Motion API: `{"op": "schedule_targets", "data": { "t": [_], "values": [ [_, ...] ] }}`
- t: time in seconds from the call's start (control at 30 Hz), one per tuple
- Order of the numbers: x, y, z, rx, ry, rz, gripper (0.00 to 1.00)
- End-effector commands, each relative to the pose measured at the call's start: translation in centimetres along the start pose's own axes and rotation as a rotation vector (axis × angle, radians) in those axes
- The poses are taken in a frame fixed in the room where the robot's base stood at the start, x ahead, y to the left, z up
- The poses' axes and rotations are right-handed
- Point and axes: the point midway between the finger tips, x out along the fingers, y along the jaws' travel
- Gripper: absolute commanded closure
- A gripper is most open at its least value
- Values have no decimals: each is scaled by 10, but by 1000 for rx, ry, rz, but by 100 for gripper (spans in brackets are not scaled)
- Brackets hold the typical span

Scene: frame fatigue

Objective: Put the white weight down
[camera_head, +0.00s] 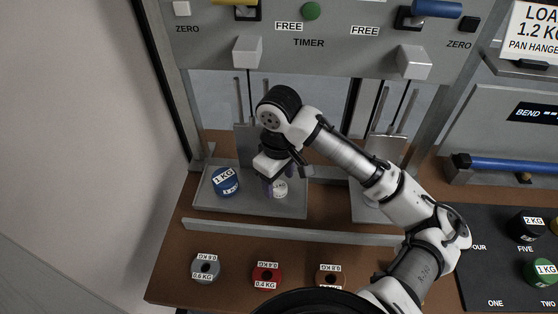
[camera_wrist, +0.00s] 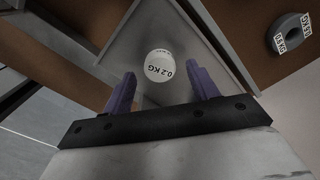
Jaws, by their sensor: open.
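The white weight (camera_wrist: 160,66), labelled 0.2 KG, stands on the left grey pan; it also shows in the head view (camera_head: 280,188), partly hidden by my gripper. My gripper (camera_wrist: 160,92) is open, with its two purple fingers apart. In the wrist view the weight lies just beyond the fingertips, between their lines, and no finger visibly touches it. In the head view my gripper (camera_head: 279,186) is low over the left pan (camera_head: 240,205). A blue 1 KG weight (camera_head: 225,181) stands on the same pan, to the left.
A grey 0.6 KG weight (camera_head: 205,268), a red one (camera_head: 267,275) and a brown one (camera_head: 331,279) stand on the table in front, beyond a low grey rail (camera_head: 290,231). Another pan (camera_head: 366,207) hangs to the right, partly behind my arm. Upright rods rise behind the pans.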

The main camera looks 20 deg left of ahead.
Motion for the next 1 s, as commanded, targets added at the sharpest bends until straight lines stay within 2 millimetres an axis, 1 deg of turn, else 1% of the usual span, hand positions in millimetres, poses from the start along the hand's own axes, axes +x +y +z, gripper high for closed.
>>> {"op": "schedule_targets", "data": {
  "t": [0.1,0.3,0.4,0.5,0.6,0.7,1.0],
  "values": [
    [-25,1,0,-1,1,7,41],
    [-66,1,0,-1,0,7,41],
    [-82,0,0,-1,0,5,41],
    [-94,0,0,0,0,3,41],
    [-101,0,0,-1,0,2,41],
    [-104,0,0,-1,0,1,41],
    [-104,0,0,-1,0,0,41]
  ]
}}
